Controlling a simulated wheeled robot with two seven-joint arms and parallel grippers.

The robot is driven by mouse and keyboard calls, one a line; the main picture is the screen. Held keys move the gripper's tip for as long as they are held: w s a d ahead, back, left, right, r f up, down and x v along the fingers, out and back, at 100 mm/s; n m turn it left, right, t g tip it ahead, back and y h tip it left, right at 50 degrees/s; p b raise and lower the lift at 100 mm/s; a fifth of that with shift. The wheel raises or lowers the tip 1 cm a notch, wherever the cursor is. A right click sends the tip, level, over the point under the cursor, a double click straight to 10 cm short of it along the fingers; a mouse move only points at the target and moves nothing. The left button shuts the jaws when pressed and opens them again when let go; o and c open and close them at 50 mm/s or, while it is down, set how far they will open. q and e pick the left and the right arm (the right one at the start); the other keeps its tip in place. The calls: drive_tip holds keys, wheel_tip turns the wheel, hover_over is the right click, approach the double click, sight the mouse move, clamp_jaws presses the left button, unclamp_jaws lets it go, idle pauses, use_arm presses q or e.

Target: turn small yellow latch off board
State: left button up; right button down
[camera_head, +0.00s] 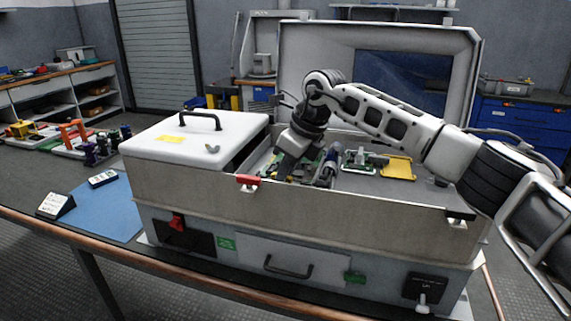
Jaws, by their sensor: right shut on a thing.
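My right gripper (280,174) reaches down from above into the open grey cabinet (190,196), over a green circuit board (262,164). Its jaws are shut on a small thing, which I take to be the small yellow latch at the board. The latch itself is mostly hidden by the fingers and too small to make out. A spot of yellow shows beside the fingertips. My left gripper is not in view.
A white lid section with a black handle (200,117) covers the cabinet's left part. The raised lid (300,70) stands behind. Inside, right of my gripper, are capacitors (329,166), another board and a yellow plate (398,167). A blue mat (105,207) lies left.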

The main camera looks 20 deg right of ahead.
drive_tip(key=shift+w+n+g+y+p, duration=0.1)
drive_tip(key=shift+n+g+y+p, duration=0.3)
drive_tip(key=shift+n, duration=0.8)
drive_tip(key=c, duration=1.5)
unclamp_jaws()
drive_tip(key=shift+d, duration=0.1)
drive_tip(key=shift+o, duration=0.2)
drive_tip(key=v, duration=1.6)
drive_tip(key=shift+b, duration=0.4)
